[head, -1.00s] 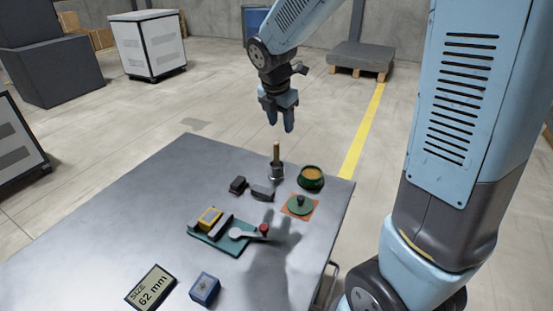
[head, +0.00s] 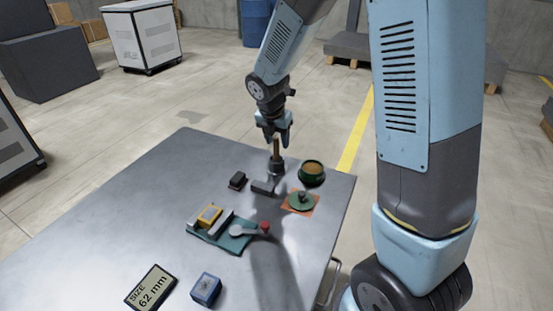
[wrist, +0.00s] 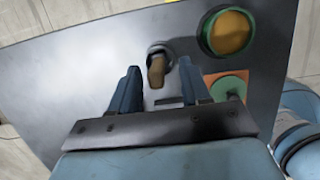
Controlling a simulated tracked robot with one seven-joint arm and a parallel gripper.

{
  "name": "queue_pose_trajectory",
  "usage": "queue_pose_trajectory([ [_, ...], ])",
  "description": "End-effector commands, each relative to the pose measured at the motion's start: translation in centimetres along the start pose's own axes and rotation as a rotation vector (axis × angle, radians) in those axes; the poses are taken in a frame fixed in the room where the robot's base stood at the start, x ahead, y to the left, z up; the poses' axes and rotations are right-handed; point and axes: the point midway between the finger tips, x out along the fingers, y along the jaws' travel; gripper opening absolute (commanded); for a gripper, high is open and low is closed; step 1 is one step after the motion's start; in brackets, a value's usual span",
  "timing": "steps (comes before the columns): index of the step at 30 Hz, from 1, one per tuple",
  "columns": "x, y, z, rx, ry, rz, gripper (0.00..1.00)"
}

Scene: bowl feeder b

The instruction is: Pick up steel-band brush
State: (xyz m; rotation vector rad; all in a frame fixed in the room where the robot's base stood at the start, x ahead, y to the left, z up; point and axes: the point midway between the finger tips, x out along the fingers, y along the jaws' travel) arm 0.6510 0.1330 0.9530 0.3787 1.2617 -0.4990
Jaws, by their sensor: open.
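The steel-band brush is upright near the far right edge of the metal table, its tan handle (head: 277,149) rising from a grey metallic cylinder (head: 277,167). I cannot tell whether that cylinder is the brush's band or a holder, and no bristles show. My gripper (head: 276,139) is open and points down over the brush, its fingers near the handle top. In the wrist view the handle (wrist: 157,72) lies between and slightly beyond the two fingertips (wrist: 160,76). I cannot tell whether either finger touches it.
Nearer are a teal fixture (head: 222,233), a blue cube (head: 206,289) and a "SIZE 62 mm" sign (head: 152,288). The table's left is clear.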

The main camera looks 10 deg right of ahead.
Motion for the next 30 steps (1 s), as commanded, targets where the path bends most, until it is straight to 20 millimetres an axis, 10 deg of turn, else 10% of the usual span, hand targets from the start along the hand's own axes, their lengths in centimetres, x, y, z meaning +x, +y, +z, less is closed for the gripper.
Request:
queue_pose_trajectory([
  [22, 5.1, 0.4, -0.6, 0.000, 0.000, 0.001, 0.47],
  [30, 5.1, 0.4, -0.6, 0.000, 0.000, 0.000, 0.21],
])
